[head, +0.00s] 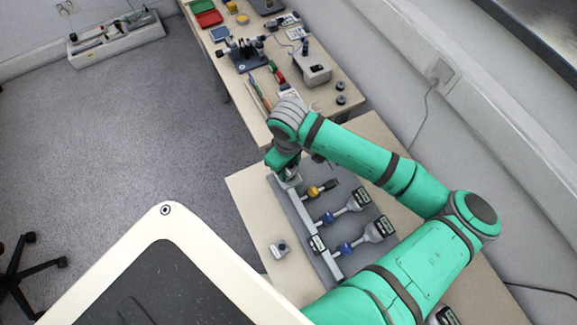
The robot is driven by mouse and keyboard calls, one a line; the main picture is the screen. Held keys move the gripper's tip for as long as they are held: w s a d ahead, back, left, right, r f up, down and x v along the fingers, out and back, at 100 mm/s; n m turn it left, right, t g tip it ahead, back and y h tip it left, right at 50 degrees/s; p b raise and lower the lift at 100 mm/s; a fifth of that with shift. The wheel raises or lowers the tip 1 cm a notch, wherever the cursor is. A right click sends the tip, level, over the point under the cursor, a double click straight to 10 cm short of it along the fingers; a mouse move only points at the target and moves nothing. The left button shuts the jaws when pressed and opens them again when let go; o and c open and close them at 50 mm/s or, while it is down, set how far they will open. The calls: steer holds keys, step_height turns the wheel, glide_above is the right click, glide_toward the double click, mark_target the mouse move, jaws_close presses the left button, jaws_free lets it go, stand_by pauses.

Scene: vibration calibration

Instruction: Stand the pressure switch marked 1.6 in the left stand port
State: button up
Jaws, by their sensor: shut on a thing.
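My gripper (289,179) points down at the far end of a grey rail (304,213) on the near table. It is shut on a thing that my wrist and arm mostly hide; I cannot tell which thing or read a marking. Several fittings lie in a row to the rail's right: one with a yellow collar and dark body (325,187), and two with blue collars and pale labelled heads, a middle one (351,203) and a nearer one (373,233). Their markings are too small to read. I cannot clearly pick out the stand ports.
A small grey block (280,249) sits left of the rail. The far table (262,113) holds a grey housing (314,68), a dark fixture (245,54), small parts and trays. My arm spans the near table's right side. A wall runs along the right.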

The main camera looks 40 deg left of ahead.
steer(key=shift+f, duration=0.25)
stand_by(0.4)
steer(key=o, duration=1.3)
steer(key=shift+c, duration=0.2)
step_height(320, 180, up, 11)
steer(key=shift+f, duration=0.1)
